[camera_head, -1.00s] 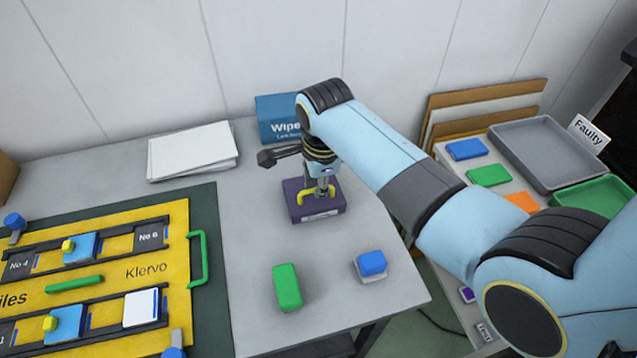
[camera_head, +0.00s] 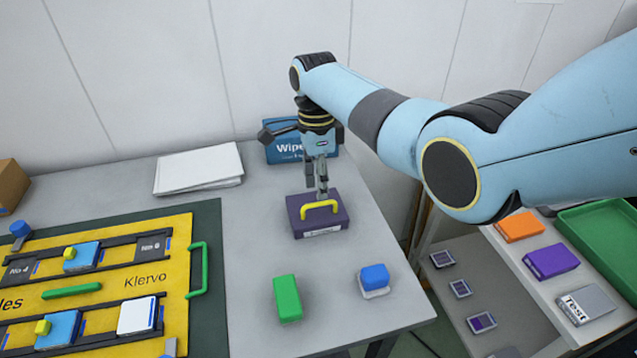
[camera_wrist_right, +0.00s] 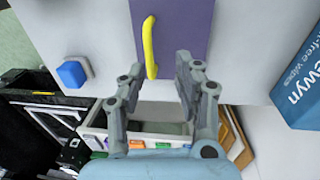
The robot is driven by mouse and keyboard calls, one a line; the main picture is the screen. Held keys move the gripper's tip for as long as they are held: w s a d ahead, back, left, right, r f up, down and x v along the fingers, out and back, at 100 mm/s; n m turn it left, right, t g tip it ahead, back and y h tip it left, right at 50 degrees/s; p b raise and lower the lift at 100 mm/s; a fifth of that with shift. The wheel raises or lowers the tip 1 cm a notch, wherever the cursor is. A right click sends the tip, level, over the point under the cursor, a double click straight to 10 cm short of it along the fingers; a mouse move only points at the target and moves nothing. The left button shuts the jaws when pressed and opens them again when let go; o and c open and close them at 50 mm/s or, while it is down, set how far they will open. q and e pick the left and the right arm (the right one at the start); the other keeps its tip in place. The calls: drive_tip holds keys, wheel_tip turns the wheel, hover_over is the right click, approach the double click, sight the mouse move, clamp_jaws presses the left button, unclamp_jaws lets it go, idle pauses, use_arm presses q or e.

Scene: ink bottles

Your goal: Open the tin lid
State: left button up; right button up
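The purple tin (camera_head: 335,222) stands on the grey table with a yellow handle (camera_head: 321,208) on its flat top and a pale label on its front. Its lid looks seated. My right gripper (camera_head: 322,192) points down just above and behind the handle, apart from it as far as I can see. In the right wrist view, the gripper (camera_wrist_right: 157,75) has its two fingers spread with nothing between the tips. There the yellow handle (camera_wrist_right: 149,45) lies near the left fingertip, on the purple tin top (camera_wrist_right: 185,30). My left gripper is not in view.
A green block (camera_head: 287,298) and a blue-capped piece (camera_head: 375,280) stand in front of the tin. A blue wipes box (camera_head: 285,150) is behind it, and white sheets (camera_head: 198,170) lie to the left. A yellow board (camera_head: 150,250) fills the left side.

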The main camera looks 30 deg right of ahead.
drive_tip(key=shift+a+r, duration=0.15)
use_arm(q)
drive_tip(key=shift+s+a, duration=0.1)
drive_tip(key=shift+s, duration=0.2)
use_arm(e)
wheel_tip(320, 180, up, 12)
drive_tip(key=w, duration=0.1)
drive_tip(key=shift+w+d, duration=0.2)
drive_tip(key=shift+d, duration=0.05)
drive_tip(key=shift+f, duration=0.2)
